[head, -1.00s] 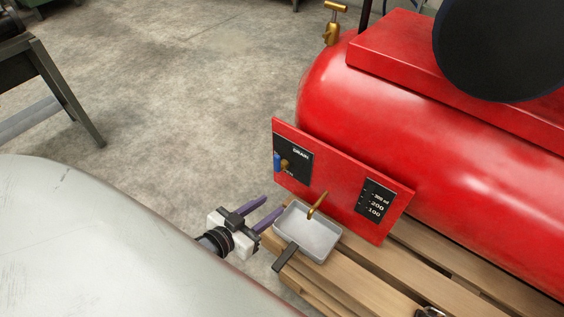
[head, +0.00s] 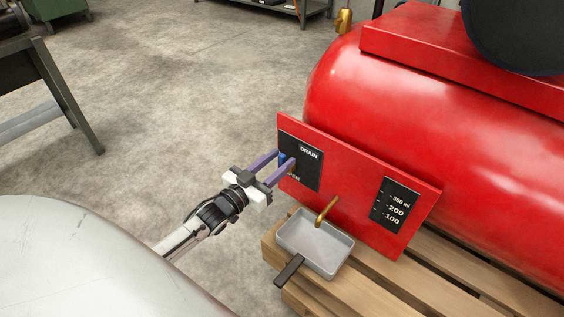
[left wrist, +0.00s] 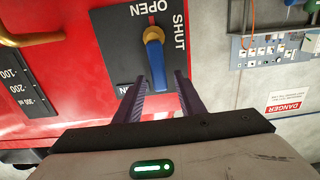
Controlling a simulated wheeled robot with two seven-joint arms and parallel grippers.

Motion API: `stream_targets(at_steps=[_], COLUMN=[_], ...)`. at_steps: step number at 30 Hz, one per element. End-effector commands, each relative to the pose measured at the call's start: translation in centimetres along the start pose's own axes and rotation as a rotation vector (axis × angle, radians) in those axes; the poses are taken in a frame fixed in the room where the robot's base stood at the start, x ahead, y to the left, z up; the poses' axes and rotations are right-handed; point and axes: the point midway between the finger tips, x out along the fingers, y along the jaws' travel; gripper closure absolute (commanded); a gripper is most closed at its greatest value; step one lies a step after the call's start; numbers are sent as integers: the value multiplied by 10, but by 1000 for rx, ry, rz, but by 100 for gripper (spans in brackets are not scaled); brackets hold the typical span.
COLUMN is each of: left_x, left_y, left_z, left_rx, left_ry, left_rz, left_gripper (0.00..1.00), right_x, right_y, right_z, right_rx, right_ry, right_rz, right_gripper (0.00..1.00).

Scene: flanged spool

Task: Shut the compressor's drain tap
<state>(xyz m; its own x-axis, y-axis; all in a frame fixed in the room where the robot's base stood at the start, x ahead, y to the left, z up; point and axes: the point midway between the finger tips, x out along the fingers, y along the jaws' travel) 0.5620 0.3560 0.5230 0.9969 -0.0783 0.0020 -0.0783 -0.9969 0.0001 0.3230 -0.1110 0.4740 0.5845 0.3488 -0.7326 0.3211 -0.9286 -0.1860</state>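The drain tap has a brass hub and a blue lever (left wrist: 157,66) on a black plate (left wrist: 115,45) marked OPEN and SHUT. In the left wrist view the lever hangs down from the hub, toward me. In the head view the lever (head: 282,160) is partly hidden by my fingers. My left gripper (head: 283,162) is at the plate, and in the left wrist view its purple fingers (left wrist: 160,78) stand on either side of the lever's end. Gaps show beside the lever, so the gripper is open. My right gripper is not in view.
A grey tray (head: 307,255) with a dark handle sits on the wooden pallet (head: 375,285), under the brass spout (head: 327,210). The red compressor tank (head: 420,120) stands behind the panel. The concrete floor to the left is clear around my arm.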

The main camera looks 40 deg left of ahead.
Motion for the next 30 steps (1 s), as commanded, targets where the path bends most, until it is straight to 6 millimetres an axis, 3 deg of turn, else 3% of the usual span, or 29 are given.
stream_targets(at_steps=[5,14,20,30], left_x=[15,17,17,19], left_y=[0,0,0,4], left_z=[1,0,1,1], left_rx=[0,0,0,12], left_ry=[-1,-2,-2,-2], left_rz=[0,0,0,7], left_gripper=[64,64,98,100], right_x=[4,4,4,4], right_y=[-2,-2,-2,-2], right_z=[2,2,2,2], right_rx=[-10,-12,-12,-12], right_ry=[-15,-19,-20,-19], right_rz=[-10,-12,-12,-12], right_gripper=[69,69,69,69])
